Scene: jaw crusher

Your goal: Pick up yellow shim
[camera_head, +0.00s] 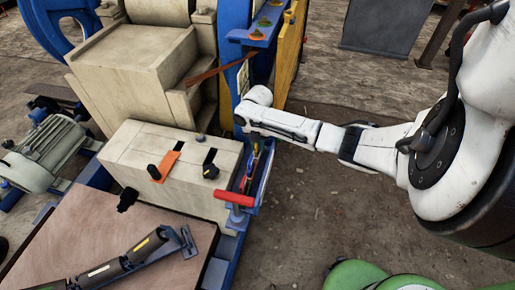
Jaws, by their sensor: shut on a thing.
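My arm reaches in from the right. Its end, with my gripper (241,122), is over the front right corner of the crusher, beside the blue frame and just above a narrow blue tool tray (238,209). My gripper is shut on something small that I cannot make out. The fingertips are too small and partly hidden to show clearly. A small yellow piece (255,151) shows just below my wrist, at the tray's upper end. I cannot tell whether it is the yellow shim or a tool handle, nor whether it touches my gripper.
A red-handled tool (235,199) crosses the tray. A brown table (90,226) holds dark tubes. A large yellow plate (290,50) stands behind. The ground right of the tray is clear.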

